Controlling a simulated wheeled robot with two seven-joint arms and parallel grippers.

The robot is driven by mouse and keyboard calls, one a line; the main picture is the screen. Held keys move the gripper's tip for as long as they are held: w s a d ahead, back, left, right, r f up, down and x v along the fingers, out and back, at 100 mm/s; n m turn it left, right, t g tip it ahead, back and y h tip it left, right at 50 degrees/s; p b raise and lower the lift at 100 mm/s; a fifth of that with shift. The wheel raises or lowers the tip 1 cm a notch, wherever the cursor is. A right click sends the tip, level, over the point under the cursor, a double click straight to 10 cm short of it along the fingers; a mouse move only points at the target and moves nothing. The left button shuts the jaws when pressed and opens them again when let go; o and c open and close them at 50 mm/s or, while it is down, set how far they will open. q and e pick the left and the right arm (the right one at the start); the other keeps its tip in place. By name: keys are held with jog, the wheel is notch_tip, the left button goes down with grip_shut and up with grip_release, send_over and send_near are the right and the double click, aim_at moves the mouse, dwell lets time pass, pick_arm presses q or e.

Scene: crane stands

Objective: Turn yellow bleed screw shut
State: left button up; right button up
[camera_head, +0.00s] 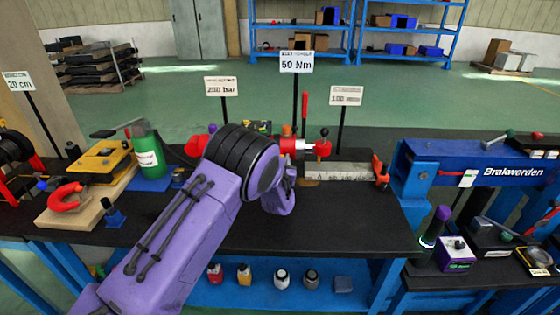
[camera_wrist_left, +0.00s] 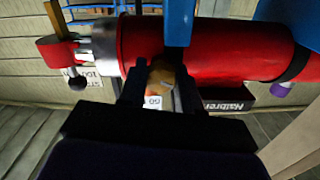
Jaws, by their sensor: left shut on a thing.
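A red cylinder (camera_wrist_left: 225,50) with a silver collar (camera_wrist_left: 104,42) spans the left wrist view. A rounded yellow-orange knob, which looks like the yellow bleed screw (camera_wrist_left: 163,72), sits at its side. My left gripper (camera_wrist_left: 159,86) is shut on this knob, with one dark finger on each side. In the head view my purple left arm hides the fingers, the screw and the middle of the cylinder. The red cylinder's right end (camera_head: 311,146) shows beside my wrist, near a red lever (camera_head: 304,112). My right gripper is not in view.
A sign reading 50 Nm (camera_head: 296,62) stands behind the cylinder. A green bottle (camera_head: 147,150) and a yellow device (camera_head: 100,160) stand at left. A grey block with an orange clamp (camera_head: 381,172) lies at right. The black table's front right (camera_head: 350,225) is clear.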

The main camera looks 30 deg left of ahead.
pick_arm(q)
jog(key=m+b, duration=0.1)
jog(key=m, duration=0.4)
jog(key=shift+w+d+m, duration=0.1)
jog(key=shift+m, duration=0.2)
jog(key=m+b, duration=0.2)
jog(key=m, duration=0.3)
jog(key=shift+m, duration=0.4)
jog(key=o, duration=1.1)
jog(key=shift+d, duration=0.15)
jog(key=shift+c, duration=0.2)
